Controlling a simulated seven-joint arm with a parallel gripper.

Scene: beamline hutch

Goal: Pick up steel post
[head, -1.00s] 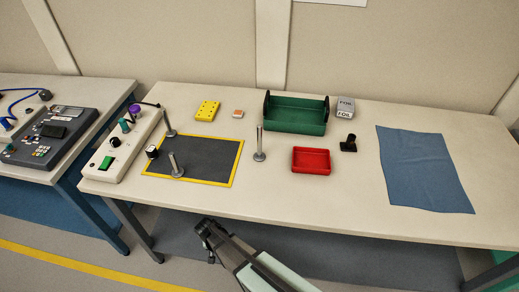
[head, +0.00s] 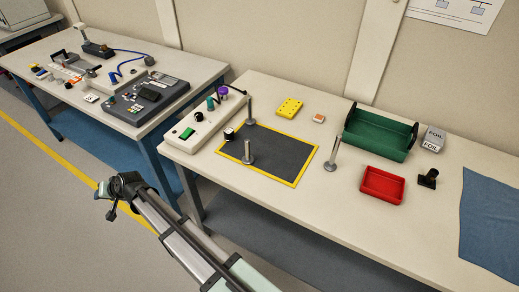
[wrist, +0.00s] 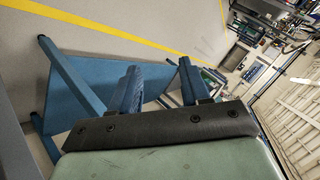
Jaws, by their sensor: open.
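Three steel posts with round bases stand upright on the right-hand table. One post (head: 251,110) is at the back left of the dark yellow-edged mat (head: 290,152). A second post (head: 248,152) is at the mat's left front. A third post (head: 334,153) stands just beyond the mat's right edge. My gripper (head: 112,192) is off the table, over the floor in front of the gap between the two tables, well left of all the posts. In the wrist view my gripper (wrist: 160,76) is open, with nothing between its fingers; no post shows there.
A control strip (head: 203,122) lies left of the mat. A yellow block (head: 289,107), a green open box (head: 380,134), a red tray (head: 382,185), a black fitting (head: 428,179) and a blue cloth (head: 492,225) are also there. The left table (head: 60,95) carries instruments.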

